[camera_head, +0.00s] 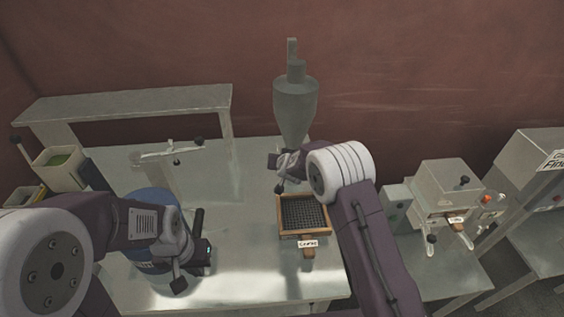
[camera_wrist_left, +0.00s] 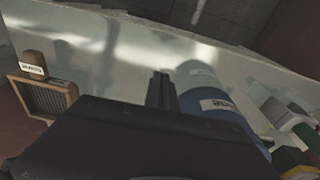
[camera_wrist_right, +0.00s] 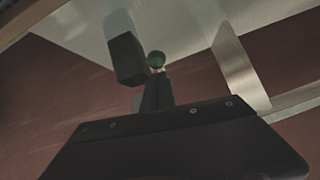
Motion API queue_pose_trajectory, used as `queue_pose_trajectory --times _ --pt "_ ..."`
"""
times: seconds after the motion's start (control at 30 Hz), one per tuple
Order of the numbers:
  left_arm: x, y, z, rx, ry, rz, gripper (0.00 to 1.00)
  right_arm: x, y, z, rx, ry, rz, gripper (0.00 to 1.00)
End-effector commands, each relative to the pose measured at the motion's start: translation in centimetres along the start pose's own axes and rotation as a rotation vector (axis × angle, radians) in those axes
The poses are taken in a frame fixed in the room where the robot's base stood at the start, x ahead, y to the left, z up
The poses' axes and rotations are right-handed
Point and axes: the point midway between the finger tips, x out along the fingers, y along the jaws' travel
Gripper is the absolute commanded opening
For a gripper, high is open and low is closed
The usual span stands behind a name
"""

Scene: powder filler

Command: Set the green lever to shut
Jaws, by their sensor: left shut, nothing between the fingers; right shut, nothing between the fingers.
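The green lever's round green end (camera_wrist_right: 156,60) shows in the right wrist view, just past the fingertips of my right gripper (camera_wrist_right: 157,88). I cannot tell whether they touch. In the head view my right gripper (camera_head: 287,162) is below the grey hopper (camera_head: 296,100), and the lever cannot be made out there. My right gripper is shut and empty. A dark block (camera_wrist_right: 125,58) lies left of the green end in the right wrist view. My left gripper (camera_head: 190,268) is shut and empty near the blue drum (camera_head: 152,200), which also shows in the left wrist view (camera_wrist_left: 222,115).
A wooden-framed grid tray (camera_head: 303,236) with a label lies on the metal table (camera_head: 245,275) below the hopper. A machine with knobs (camera_head: 447,190) stands at the right. A raised shelf (camera_head: 120,103) and bins (camera_head: 58,165) are at the left. The table's front middle is clear.

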Motion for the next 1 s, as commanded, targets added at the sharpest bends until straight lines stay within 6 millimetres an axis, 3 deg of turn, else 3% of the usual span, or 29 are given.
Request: queue_pose_trajectory --times 0.33,0.77,1.0 --pt "0.5 0.0 0.0 0.0 0.001 0.0 0.0 0.1 0.1 0.2 0.0 0.005 -0.001 0.0" --pt "7.7 -0.1 0.8 0.0 0.0 0.0 0.0 1.7 0.4 2.2 -0.006 0.129 -0.021 0.0" --pt "9.0 -0.2 0.9 0.0 0.0 0.0 0.0 2.5 0.6 3.0 -0.006 0.124 -0.02 0.0"
